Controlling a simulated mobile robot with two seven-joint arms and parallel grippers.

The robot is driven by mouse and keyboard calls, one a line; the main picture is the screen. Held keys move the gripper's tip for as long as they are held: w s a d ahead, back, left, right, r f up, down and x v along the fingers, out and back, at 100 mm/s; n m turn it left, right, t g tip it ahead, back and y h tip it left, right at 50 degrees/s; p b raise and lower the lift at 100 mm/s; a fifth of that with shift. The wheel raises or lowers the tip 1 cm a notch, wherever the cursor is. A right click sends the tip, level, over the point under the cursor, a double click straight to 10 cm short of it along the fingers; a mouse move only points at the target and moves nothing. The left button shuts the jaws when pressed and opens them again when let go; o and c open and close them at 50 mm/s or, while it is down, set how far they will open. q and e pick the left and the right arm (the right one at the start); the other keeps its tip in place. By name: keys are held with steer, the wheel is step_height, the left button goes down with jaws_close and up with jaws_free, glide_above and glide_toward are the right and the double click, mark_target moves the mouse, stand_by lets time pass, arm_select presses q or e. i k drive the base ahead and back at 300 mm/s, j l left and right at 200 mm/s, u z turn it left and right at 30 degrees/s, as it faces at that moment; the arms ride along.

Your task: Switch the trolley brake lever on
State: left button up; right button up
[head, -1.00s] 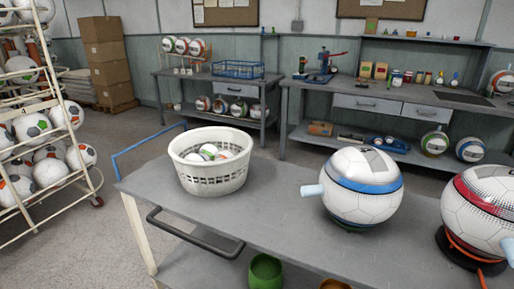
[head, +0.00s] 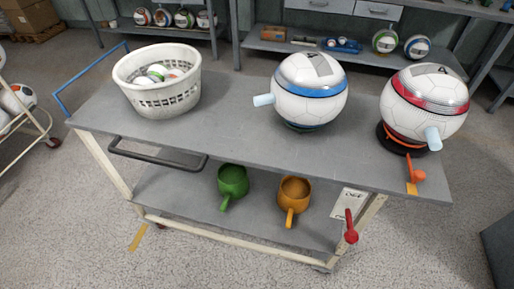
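The trolley (head: 230,133) is a grey two-shelf table on a cream frame, standing in the middle of the head view. A red lever (head: 351,228) with a rounded end sits at its front right leg, beside a white card (head: 347,203) with small dark writing. The lever stands roughly upright, tilted slightly. The card's words are too small to read surely. Neither of my grippers is in view.
On the trolley top stand a white basket (head: 140,98), a ball with a blue band (head: 309,90) and a ball with a red band (head: 425,103). An orange handle (head: 416,174) sits at the right edge. Green (head: 232,180) and orange (head: 294,190) pots stand below. The front floor is clear.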

mark_target(351, 237)
steer(key=z, duration=1.25)
